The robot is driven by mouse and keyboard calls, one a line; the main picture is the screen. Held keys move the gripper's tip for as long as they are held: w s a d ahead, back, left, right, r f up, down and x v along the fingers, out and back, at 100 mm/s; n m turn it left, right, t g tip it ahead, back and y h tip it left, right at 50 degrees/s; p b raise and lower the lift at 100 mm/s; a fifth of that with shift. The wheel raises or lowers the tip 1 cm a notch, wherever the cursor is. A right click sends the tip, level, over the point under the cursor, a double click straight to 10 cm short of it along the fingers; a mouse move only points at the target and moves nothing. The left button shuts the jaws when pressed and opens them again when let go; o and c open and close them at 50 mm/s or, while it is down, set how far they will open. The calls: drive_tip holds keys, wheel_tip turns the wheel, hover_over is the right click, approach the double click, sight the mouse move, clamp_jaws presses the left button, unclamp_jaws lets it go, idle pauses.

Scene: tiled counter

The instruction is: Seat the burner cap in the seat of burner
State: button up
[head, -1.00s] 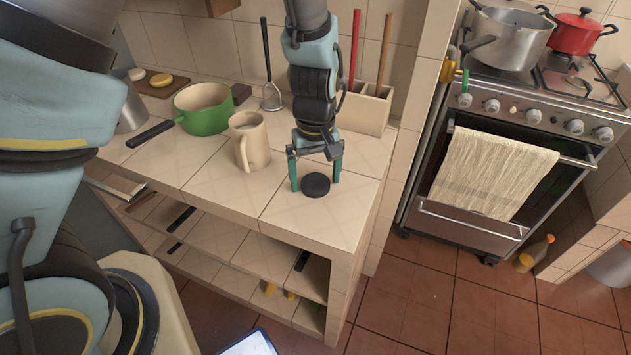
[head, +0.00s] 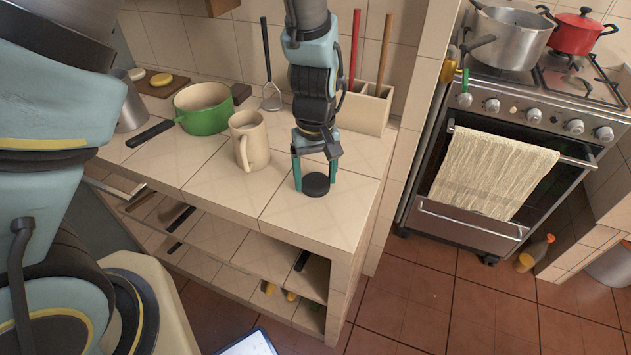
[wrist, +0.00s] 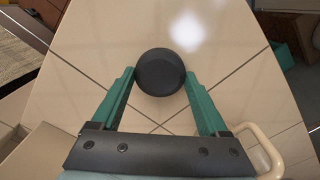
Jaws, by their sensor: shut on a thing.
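The burner cap is a small black disc (head: 316,184) at the right end of the tiled counter. My gripper (head: 315,184) reaches down over it with its green fingers on either side, shut on it. In the wrist view the cap (wrist: 160,72) sits between the two fingertips (wrist: 160,80). The cap appears to be at the counter surface; I cannot tell whether it is lifted. The stove (head: 520,110) stands to the right, with a burner area (head: 575,85) on its top. The burner seat is too small to make out clearly.
A beige mug (head: 250,142) and a green pan (head: 203,108) stand left of my gripper. A utensil holder (head: 365,108) is behind it.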

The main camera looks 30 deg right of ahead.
sight(316, 181)
drive_tip(key=shift+r, duration=0.15)
wheel_tip(316, 181, up, 10)
drive_tip(key=b, duration=0.2)
